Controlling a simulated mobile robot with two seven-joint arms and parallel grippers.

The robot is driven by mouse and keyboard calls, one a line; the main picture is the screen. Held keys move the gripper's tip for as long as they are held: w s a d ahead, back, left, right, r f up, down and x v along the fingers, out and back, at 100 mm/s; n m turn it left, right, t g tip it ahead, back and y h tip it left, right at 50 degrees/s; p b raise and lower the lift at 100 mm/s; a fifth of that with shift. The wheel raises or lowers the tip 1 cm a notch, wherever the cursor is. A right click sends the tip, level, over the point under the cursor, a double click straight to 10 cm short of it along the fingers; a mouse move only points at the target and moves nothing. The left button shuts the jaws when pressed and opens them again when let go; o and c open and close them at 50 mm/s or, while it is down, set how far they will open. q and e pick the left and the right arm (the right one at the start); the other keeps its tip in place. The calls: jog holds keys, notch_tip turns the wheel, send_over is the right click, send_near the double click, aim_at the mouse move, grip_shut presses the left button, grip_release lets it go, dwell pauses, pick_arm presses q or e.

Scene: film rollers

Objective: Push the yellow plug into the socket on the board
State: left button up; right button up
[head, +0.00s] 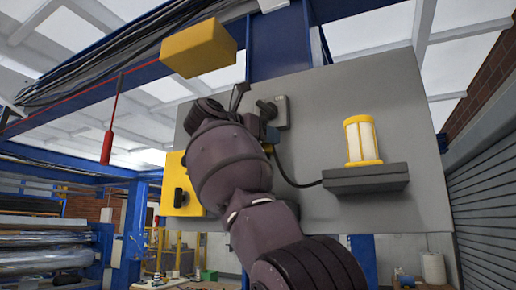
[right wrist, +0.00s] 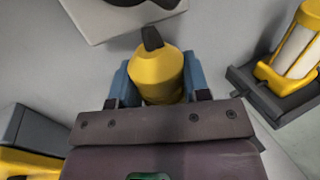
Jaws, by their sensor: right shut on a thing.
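The yellow plug (right wrist: 157,78) is between the blue fingers of my right gripper (right wrist: 158,82) in the right wrist view, and the gripper is shut on it. A dark tip points from the plug toward the top of that view. The grey socket (right wrist: 98,22) with a dark round part is just beyond the tip, with a visible gap. In the head view the socket (head: 283,113) is on the grey board (head: 410,125), and my right gripper (head: 271,134) is just below it, mostly hidden by my arm. My left gripper is not in view.
A yellow-and-white lamp (head: 361,140) stands on a dark shelf (head: 366,179) at the board's right. A black cable (head: 296,184) runs to that shelf. A yellow box (head: 182,184) is on the board's left. A yellow block (head: 199,48) and a red hanging piece (head: 108,146) are at upper left.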

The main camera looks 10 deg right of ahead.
jog(key=shift+s+r, duration=0.1)
jog(key=shift+r, duration=0.05)
jog(key=shift+f+g, duration=0.2)
jog(key=shift+g, duration=0.1)
jog(key=shift+f, duration=3.6)
jog(key=shift+p, duration=0.95)
jog(key=shift+f+b, duration=0.3)
jog(key=shift+f, duration=0.45)
jog(key=o, duration=1.1)
jog(key=shift+c, duration=0.2)
